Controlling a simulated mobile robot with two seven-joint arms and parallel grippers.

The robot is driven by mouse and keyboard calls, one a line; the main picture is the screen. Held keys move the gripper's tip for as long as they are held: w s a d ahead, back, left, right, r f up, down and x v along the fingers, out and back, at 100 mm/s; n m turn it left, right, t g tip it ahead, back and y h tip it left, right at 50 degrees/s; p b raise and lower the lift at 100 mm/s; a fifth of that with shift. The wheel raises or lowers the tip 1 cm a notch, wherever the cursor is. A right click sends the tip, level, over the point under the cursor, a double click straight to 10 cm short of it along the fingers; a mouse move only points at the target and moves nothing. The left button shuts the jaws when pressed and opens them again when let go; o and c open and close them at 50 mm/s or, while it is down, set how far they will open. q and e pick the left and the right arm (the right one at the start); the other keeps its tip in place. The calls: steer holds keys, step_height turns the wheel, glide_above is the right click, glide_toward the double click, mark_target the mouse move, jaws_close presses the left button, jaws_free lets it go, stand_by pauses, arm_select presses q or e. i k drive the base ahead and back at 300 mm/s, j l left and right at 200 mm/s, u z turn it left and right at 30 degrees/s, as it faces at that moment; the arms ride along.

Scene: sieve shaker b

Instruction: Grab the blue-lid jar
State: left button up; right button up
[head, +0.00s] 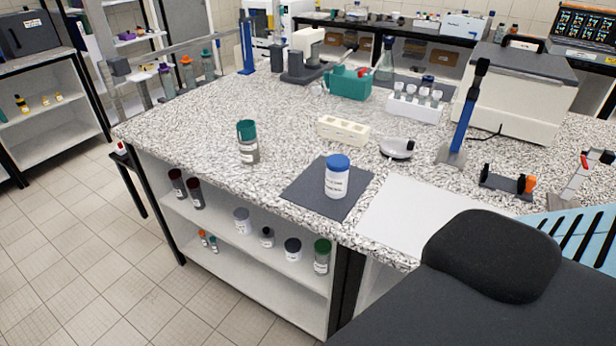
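The blue-lid jar (337,177) is a white, labelled jar with a blue screw lid. It stands upright on a dark grey mat (300,193) near the front edge of the speckled bench. Nothing touches or covers it. Neither of my grippers is in view.
A teal-capped clear jar (248,142) stands left of the mat on the bench (190,125). Behind are a cream block with holes (343,130) and a small rounded grey-white item (397,147). A white sheet (405,213) lies right of the mat. Several jars sit on shelves below.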

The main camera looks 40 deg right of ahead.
mark_target(336, 184)
steer(key=i+j, duration=0.5)
steer(key=z, duration=2.6)
